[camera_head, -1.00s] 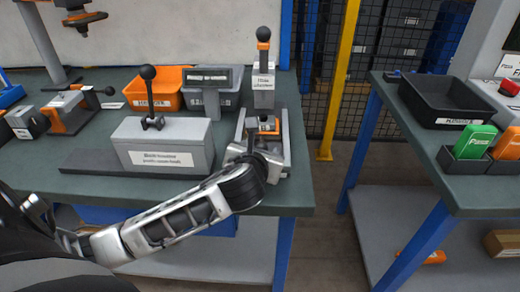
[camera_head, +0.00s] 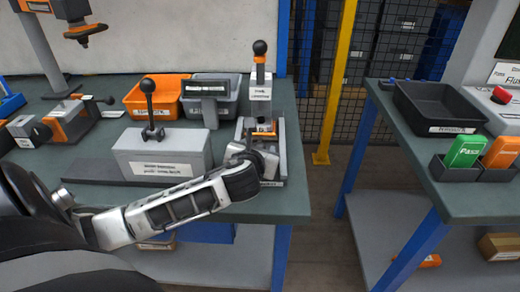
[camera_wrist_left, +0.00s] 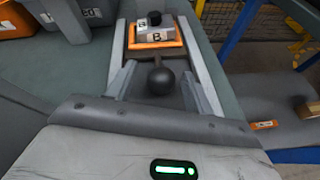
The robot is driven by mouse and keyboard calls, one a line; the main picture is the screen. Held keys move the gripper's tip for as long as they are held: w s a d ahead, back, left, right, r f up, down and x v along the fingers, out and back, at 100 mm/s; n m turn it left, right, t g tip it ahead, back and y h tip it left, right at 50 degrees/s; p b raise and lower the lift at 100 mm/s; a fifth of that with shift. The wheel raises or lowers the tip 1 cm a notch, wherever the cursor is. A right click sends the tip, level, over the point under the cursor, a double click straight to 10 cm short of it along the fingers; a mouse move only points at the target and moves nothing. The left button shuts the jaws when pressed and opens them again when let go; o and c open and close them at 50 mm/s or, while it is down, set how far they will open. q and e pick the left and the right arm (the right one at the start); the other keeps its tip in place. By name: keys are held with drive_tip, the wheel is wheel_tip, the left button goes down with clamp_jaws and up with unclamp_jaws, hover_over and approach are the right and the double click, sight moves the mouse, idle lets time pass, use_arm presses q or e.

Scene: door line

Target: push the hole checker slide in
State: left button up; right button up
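The hole checker (camera_head: 260,92) stands at the right end of the left bench, a grey post with a black ball lever on top. Its slide (camera_wrist_left: 155,36) shows in the left wrist view as an orange tray carrying a grey block marked B, between two grey rails. A black ball knob (camera_wrist_left: 160,80) is on the near side of the slide. My left gripper (camera_wrist_left: 157,78) is open, one finger on each side of the knob, with small gaps showing. In the head view my left gripper (camera_head: 256,158) is at the checker's near end and hides the knob. My right gripper is out of view.
A grey fixture (camera_head: 165,158) with an upright ball lever stands left of my left gripper. An orange bin (camera_head: 152,98) and a grey bin (camera_head: 212,110) are behind it. Beyond the bench's right edge is a gap, then a second bench with a black tray (camera_head: 435,110).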

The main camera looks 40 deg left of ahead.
use_arm(q)
drive_tip(key=shift+d, duration=0.1)
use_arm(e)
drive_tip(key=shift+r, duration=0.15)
use_arm(q)
drive_tip(key=shift+s+d+r, duration=0.1)
drive_tip(key=shift+s, duration=0.1)
drive_tip(key=p+v, duration=0.2)
drive_tip(key=v, duration=1.3)
drive_tip(key=shift+s, duration=0.2)
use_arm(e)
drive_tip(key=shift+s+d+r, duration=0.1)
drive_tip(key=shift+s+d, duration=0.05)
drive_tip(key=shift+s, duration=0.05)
use_arm(q)
drive_tip(key=shift+d, duration=0.1)
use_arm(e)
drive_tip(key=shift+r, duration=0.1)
